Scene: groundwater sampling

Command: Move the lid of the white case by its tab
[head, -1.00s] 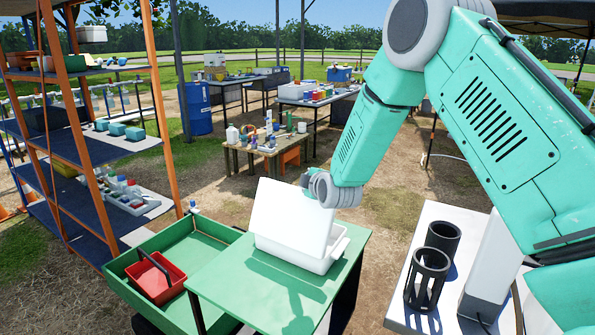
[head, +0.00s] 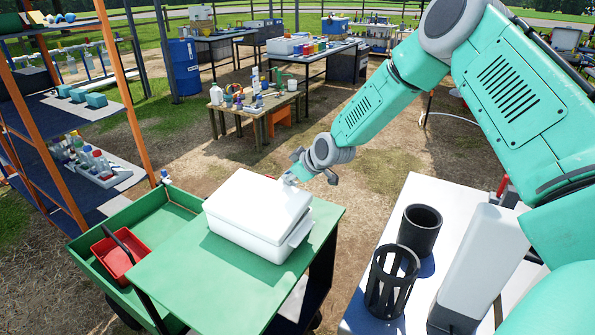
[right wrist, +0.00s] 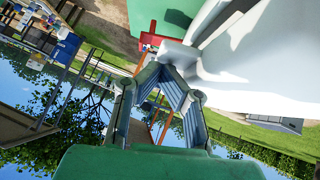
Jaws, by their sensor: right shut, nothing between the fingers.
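The white case (head: 262,238) stands on the green top of the cart. Its lid (head: 258,198) lies down flat over the case body. My right gripper (head: 291,178) is at the far right corner of the lid, shut and with nothing between its fingers. The lid's tab cannot be made out clearly in the head view. In the right wrist view the fingers (right wrist: 160,70) come together beside a large white surface, which seems to be the case (right wrist: 265,65). Whether the fingertips touch the lid cannot be told. My left gripper is not in view.
The green cart (head: 235,285) has a lower tray with a red basket (head: 118,252) at left. Two black cylinders, one solid (head: 420,228) and one slotted (head: 390,300), stand on a white table at right. Orange-posted shelves (head: 120,75) stand at left.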

